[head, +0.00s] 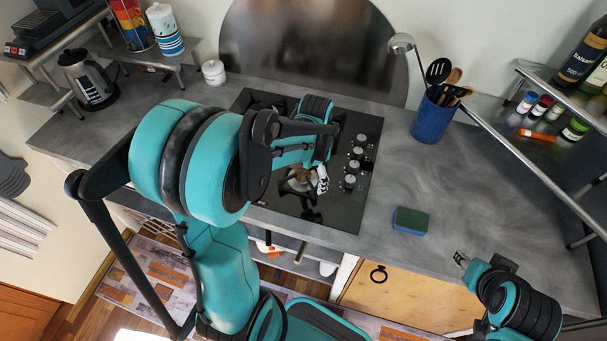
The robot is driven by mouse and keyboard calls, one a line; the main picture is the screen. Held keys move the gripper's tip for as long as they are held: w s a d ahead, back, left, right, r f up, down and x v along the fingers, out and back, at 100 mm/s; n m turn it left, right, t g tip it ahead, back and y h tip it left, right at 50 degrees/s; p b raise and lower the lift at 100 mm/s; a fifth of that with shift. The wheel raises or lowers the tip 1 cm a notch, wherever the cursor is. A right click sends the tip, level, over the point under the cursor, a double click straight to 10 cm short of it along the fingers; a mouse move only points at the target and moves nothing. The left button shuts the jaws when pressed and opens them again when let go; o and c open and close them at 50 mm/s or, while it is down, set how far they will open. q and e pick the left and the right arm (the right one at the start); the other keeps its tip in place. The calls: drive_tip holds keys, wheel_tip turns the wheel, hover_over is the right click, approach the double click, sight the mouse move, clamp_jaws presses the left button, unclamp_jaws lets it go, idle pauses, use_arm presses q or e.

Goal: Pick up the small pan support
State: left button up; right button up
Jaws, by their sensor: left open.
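The black cooktop (345,205) is set in the grey counter, with several knobs along its right side. My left arm reaches across it and hides much of its left and back. My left gripper (320,180) is open above the front part of the cooktop, beside a burner (298,179). Dark shapes lie around this burner, but I cannot clearly tell the small pan support from the black surface. I see nothing held in the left gripper. My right gripper (460,259) is far from the cooktop, near the counter's front edge at the lower right; its opening is too small to judge.
A blue utensil cup (432,119) and a green-blue sponge (410,221) stand right of the cooktop. A white jar (213,72) and a kettle (87,80) are at the left. A metal rack (545,120) holds spices and bottles. The right counter is mostly clear.

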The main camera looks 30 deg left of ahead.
sight(311, 184)
use_arm(q)
drive_tip(key=f, duration=0.2)
drive_tip(key=f+b, duration=0.1)
drive_tip(key=f, duration=0.1)
drive_tip(key=shift+a, duration=0.25)
drive_tip(key=shift+r, duration=0.1)
drive_tip(key=c, duration=1.5)
drive_tip(key=shift+c, duration=0.3)
drive_tip(key=shift+r, duration=0.15)
